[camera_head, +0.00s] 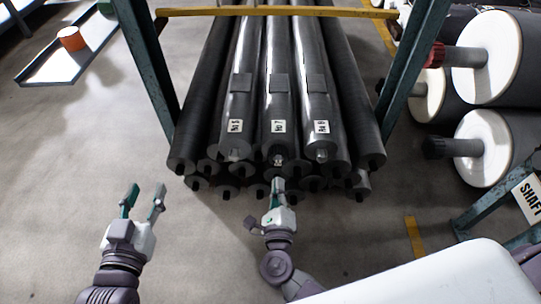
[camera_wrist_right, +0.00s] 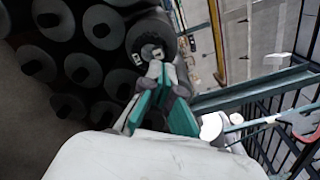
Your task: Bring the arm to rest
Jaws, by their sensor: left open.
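My left gripper (camera_head: 143,194) is open and empty over bare floor, left of the stack of grey rolls. My right gripper (camera_head: 277,187) is in front of the middle of the stack, with its fingers pointing at the roll ends. A middle grey roll (camera_head: 279,101) carries a white label.
A teal rack frame (camera_head: 151,73) with a yellow crossbar (camera_head: 275,11) stands around the rolls. Large white-ended rolls (camera_head: 486,148) and a SHAFT sign (camera_head: 528,197) are at the right. A tray (camera_head: 50,66) with an orange cup (camera_head: 71,38) is far left.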

